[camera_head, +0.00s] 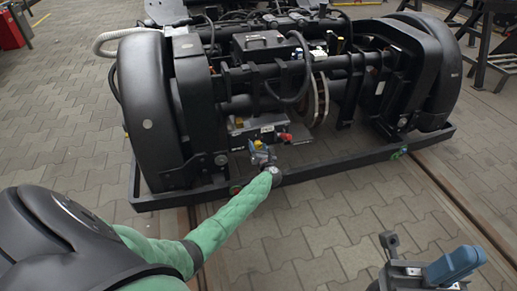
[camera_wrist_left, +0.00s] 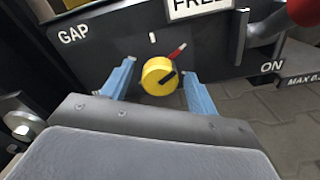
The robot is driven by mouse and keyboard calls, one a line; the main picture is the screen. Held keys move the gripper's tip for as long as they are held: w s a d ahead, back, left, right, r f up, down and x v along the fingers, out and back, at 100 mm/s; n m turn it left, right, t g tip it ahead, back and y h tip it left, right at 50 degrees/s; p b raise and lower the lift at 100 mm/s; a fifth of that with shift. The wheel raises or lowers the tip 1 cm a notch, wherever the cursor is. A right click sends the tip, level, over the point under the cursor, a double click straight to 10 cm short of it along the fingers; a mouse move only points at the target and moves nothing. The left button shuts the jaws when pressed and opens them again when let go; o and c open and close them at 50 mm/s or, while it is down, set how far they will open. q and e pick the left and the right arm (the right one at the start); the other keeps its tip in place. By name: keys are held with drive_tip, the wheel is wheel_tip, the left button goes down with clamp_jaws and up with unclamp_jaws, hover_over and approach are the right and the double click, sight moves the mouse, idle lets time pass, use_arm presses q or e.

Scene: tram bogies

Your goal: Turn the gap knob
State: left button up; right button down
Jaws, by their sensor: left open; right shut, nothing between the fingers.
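My left gripper (camera_wrist_left: 159,69) is open, with one blue finger on each side of the knob and visible space between. In the head view, my left gripper (camera_head: 261,156) is at the front of the bogie, below its control box. My right gripper (camera_head: 455,264), with blue fingers, is shut and empty at the lower right, away from the bogie.
A FREE plate (camera_wrist_left: 200,6) is above the knob, and a grey lever (camera_wrist_left: 240,38) is at its right near the ON label. A red handle (camera_wrist_left: 303,11) is at the upper right. The black bogie frame (camera_head: 340,180) stands on paved floor, clear in front at right.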

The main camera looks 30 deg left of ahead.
use_arm(q)
drive_tip(key=c, duration=1)
